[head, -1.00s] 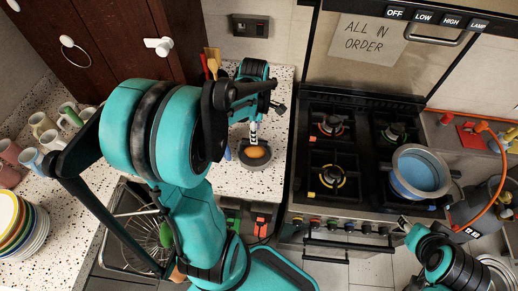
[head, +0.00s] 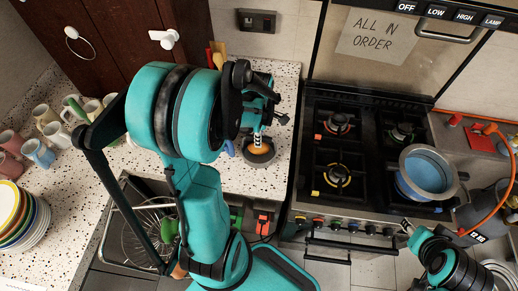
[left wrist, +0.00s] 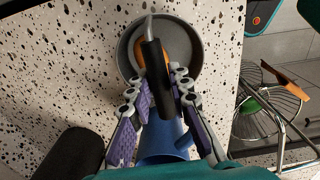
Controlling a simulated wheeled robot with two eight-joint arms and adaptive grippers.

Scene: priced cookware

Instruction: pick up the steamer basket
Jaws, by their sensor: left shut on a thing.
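My left gripper (head: 258,135) reaches down over a grey bowl (head: 258,158) on the speckled counter. In the left wrist view its fingers (left wrist: 157,88) are shut on a black handle (left wrist: 157,72) with a curved metal end. Behind it, the bowl (left wrist: 190,45) holds an orange thing, partly covered. What the handle belongs to cannot be told. A wire basket (left wrist: 262,118), possibly the steamer basket, lies in the sink; it also shows in the head view (head: 150,228), partly behind my arm. My right gripper (head: 405,229) is small at the lower right, its jaws unclear.
A blue vessel (left wrist: 165,143) stands beside the bowl. The stove (head: 345,160) carries a pot (head: 428,173) with a blue inside. Several mugs (head: 40,152) and stacked plates (head: 22,220) are on the left. Utensils (head: 214,55) stand at the back of the counter.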

